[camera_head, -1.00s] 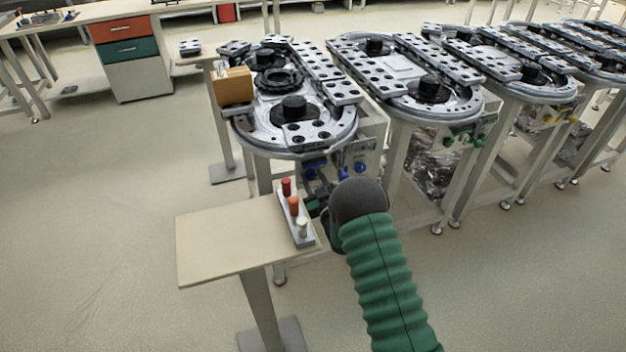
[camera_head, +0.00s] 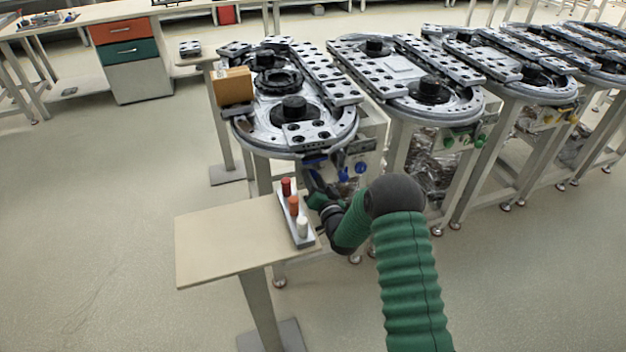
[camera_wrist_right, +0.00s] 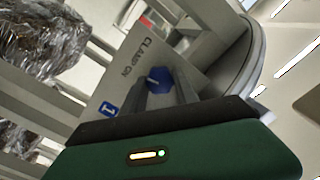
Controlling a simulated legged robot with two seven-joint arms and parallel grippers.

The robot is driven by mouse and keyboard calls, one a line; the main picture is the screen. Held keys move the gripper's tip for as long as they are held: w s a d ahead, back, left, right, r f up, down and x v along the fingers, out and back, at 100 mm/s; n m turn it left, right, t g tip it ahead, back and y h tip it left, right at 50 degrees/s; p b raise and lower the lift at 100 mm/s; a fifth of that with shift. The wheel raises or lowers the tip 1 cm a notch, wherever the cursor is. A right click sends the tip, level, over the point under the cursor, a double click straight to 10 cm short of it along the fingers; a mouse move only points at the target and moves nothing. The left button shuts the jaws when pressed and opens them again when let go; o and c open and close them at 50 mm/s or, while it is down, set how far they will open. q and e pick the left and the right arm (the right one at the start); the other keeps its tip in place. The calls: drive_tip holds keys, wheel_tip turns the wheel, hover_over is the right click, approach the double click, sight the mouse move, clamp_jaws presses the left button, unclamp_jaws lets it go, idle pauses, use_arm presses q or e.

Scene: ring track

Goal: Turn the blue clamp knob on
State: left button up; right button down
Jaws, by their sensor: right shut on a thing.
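In the head view my right gripper (camera_head: 314,184) is small and reaches the front panel under the nearest ring track (camera_head: 340,128). There the gripper hides the held knob. Two other blue knobs, one nearer (camera_head: 343,174) and one to its right (camera_head: 361,168), show on the same front. My left gripper is not in view.
A beige side table (camera_head: 225,245) stands in front, with a grey holder (camera_head: 303,241) bearing red, orange and white pegs close to my right forearm. A brown box (camera_head: 232,86) sits at the track's left. More ring tracks stand to the right. Floor at left is clear.

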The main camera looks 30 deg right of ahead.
drive_tip(key=shift+s+f+m, duration=0.1)
drive_tip(key=shift+f+m, duration=0.05)
drive_tip(key=shift+m, duration=1.05)
drive_tip(key=c, duration=0.9)
unclamp_jaws()
drive_tip(key=shift+d, duration=0.15)
drive_tip(key=shift+c, duration=0.2)
drive_tip(key=p+v, duration=0.1)
drive_tip(key=v, duration=1.5)
drive_tip(key=shift+s+a+p, duration=0.25)
drive_tip(key=shift+s+p, duration=0.1)
